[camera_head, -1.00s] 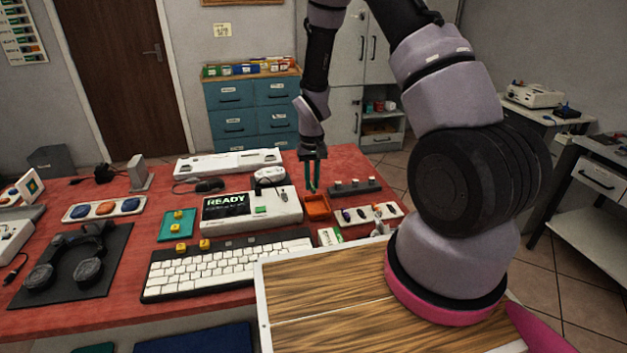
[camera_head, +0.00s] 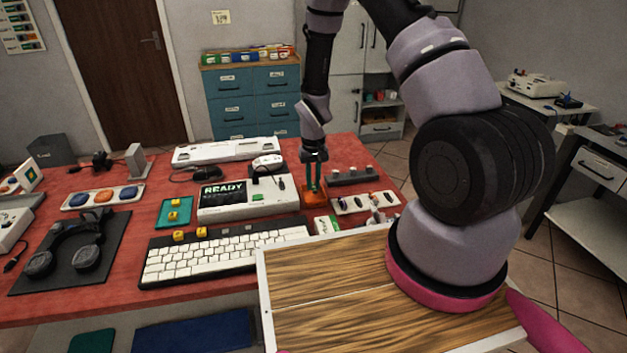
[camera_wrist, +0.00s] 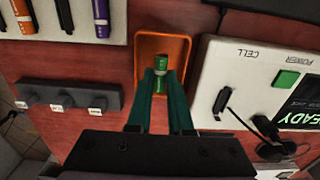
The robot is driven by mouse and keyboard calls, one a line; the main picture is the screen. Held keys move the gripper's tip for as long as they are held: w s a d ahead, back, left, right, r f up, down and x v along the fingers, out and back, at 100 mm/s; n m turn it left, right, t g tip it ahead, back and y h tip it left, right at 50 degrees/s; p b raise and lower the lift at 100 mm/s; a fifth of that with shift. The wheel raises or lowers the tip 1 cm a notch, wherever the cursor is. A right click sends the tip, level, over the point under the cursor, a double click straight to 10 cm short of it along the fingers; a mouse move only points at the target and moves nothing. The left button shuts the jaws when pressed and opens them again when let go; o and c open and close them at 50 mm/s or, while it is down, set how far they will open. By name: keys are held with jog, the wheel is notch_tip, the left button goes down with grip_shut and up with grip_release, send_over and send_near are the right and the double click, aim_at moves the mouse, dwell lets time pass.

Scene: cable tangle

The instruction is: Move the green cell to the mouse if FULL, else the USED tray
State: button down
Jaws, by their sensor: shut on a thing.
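My gripper (camera_head: 314,188) points down into a small orange tray (camera_head: 322,201), right of the tester. In the wrist view, its green fingers (camera_wrist: 161,78) are shut on the green cell (camera_wrist: 161,62), a small green cylinder with a pale band, inside the walls of the orange tray (camera_wrist: 181,46). I cannot tell whether the cell touches the tray floor. No label on this tray is readable. The white mouse (camera_head: 267,161) lies behind the tester. The tester (camera_head: 262,205) has a green button and a screen reading READY; the wrist view shows CELL and POWER markings on it (camera_wrist: 232,60).
A dark block with several pegs (camera_head: 352,176) stands behind and right of the tray. A pale holder with pens (camera_head: 350,207) lies to its right. A keyboard (camera_head: 222,259) and a teal pad with yellow cubes (camera_head: 163,213) are to the left. My wooden deck fills the front.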

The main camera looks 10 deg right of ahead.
jog(key=c, duration=0.7)
grip_release()
jog(key=shift+c, duration=0.2)
jog(key=s+d+r+m+t, duration=0.1)
jog(key=s+r, duration=0.1)
jog(key=r, duration=1)
jog(key=s+d+r+t+y, duration=0.1)
jog(key=s+d+r, duration=0.1)
jog(key=r, duration=0.9)
jog(key=s+d+r+m+t, duration=0.1)
jog(key=s+r, duration=0.1)
jog(key=r, duration=1)
jog(key=s+d+r+m+t+y, duration=0.1)
jog(key=s+r+t, duration=0.3)
jog(key=s+r, duration=0.8)
jog(key=s+m, duration=0.1)
jog(key=s, duration=0.3)
jog(key=shift+s+d+r, duration=0.2)
jog(key=shift+d+r, duration=0.1)
jog(key=shift+d, duration=0.05)
